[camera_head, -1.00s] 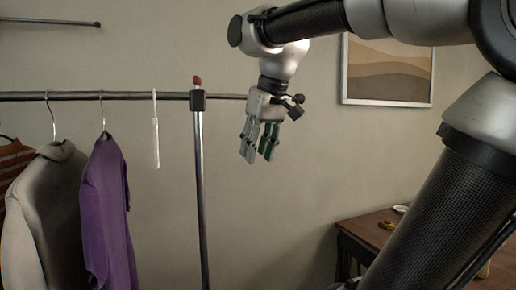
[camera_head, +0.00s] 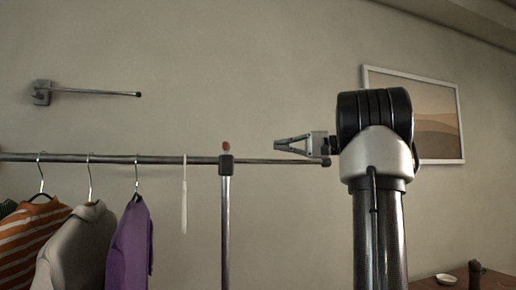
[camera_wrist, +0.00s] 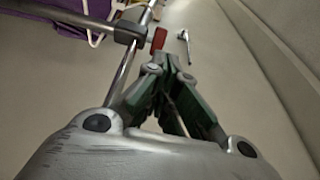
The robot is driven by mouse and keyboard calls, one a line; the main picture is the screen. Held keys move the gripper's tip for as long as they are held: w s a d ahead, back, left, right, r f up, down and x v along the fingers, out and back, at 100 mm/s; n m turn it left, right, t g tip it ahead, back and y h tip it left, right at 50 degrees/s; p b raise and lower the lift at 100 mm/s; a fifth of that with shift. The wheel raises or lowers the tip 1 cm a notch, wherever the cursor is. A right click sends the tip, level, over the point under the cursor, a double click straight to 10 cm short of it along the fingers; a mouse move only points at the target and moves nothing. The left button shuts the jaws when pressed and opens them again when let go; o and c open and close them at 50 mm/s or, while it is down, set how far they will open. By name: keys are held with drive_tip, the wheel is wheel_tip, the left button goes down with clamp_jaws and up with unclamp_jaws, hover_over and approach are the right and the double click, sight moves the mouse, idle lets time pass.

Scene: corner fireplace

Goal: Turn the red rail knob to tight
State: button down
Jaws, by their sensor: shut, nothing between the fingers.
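The small red knob (camera_head: 226,146) stands on top of a dark clamp (camera_head: 226,165) where the rail meets its upright post. My gripper (camera_head: 277,143) points left at about the knob's height, to the right of it with a clear gap in the picture. Its fingers are shut and empty. In the wrist view the red knob (camera_wrist: 159,38) shows just beyond the fingertips of my gripper (camera_wrist: 167,57). I cannot tell the exact depth between them. Any tight or loose marking is too small to see.
The dark rail (camera_head: 280,161) runs below my gripper and ends near my wrist. A purple garment (camera_head: 130,240), other clothes and a white strip (camera_head: 184,205) hang left of the post. A wall bracket (camera_head: 90,91) is above. A framed picture (camera_head: 440,115) hangs right.

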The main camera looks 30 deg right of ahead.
sight(228, 145)
drive_tip(key=x, duration=1.3)
drive_tip(key=shift+a, duration=0.15)
drive_tip(key=shift+s+a+m+t+h, duration=0.15)
drive_tip(key=shift+m+t+h, duration=0.45)
drive_tip(key=shift+t, duration=0.15)
drive_tip(key=shift+s+a+m+t+h, duration=0.1)
drive_tip(key=shift+s+m+t+h, duration=0.05)
drive_tip(key=shift+m+t+h, duration=0.5)
drive_tip(key=t+h, duration=0.1)
drive_tip(key=m+t, duration=0.1)
drive_tip(key=m+t+h, duration=0.1)
drive_tip(key=shift+s+a+m+h, duration=0.25)
drive_tip(key=shift+s+a+h, duration=0.1)
drive_tip(key=shift+a, duration=0.05)
drive_tip(key=m+t+h, duration=0.1)
drive_tip(key=m+h, duration=0.1)
drive_tip(key=a+m+t+h, duration=0.1)
drive_tip(key=h, duration=0.2)
drive_tip(key=shift+s+a+m+t, duration=0.1)
drive_tip(key=shift+s+m+t, duration=0.1)
drive_tip(key=shift+m+t, duration=0.15)
drive_tip(key=shift+a, duration=0.2)
drive_tip(key=shift+s, duration=0.1)
